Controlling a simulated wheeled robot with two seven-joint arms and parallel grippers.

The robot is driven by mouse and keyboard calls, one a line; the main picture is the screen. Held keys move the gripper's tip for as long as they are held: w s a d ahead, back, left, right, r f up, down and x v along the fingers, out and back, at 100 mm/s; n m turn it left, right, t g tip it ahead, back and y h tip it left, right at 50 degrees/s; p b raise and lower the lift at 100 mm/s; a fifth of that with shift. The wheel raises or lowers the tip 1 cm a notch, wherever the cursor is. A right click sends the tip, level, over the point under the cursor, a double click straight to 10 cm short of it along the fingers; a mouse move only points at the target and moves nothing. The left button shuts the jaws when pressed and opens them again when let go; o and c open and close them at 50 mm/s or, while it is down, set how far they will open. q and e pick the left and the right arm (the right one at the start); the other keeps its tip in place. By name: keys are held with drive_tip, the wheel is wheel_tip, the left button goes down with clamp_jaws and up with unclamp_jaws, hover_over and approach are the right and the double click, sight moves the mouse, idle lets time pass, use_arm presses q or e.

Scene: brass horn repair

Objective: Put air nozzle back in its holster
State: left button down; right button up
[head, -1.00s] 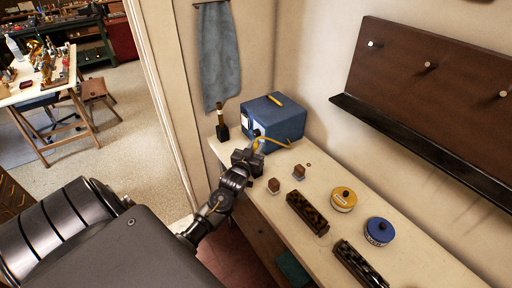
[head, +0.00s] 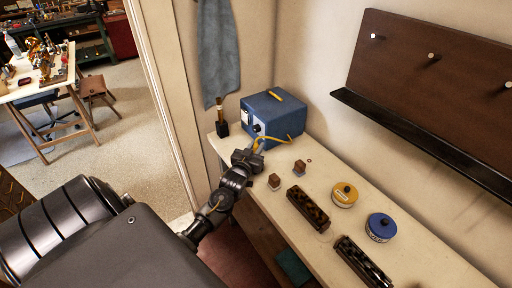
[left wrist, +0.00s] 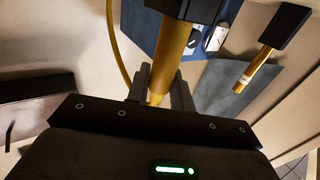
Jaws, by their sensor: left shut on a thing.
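My left gripper (head: 249,157) is at the far end of the shelf, just in front of the blue box (head: 272,118). In the left wrist view its fingers (left wrist: 161,93) are shut on a yellow, tapering piece, which I take as the air nozzle (left wrist: 175,55). A black block (left wrist: 183,7) shows at the nozzle's far end; I cannot tell whether it is the holster or part of the nozzle. A thin yellow hose (head: 283,143) runs from the box towards the gripper. My right gripper is not in view.
Two small brown blocks, dark cases (head: 308,208), a yellow tin (head: 344,195) and a blue tin (head: 380,228) lie nearer on the shelf.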

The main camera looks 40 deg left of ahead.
use_arm(q)
drive_tip(key=shift+f+b, duration=0.85)
drive_tip(key=shift+f, duration=0.45)
drive_tip(key=c, duration=1.1)
unclamp_jaws()
drive_tip(key=shift+c, duration=0.2)
drive_tip(key=b+v, duration=0.2)
drive_tip(key=v, duration=0.9)
drive_tip(key=shift+b, duration=0.35)
drive_tip(key=shift+w, duration=0.1)
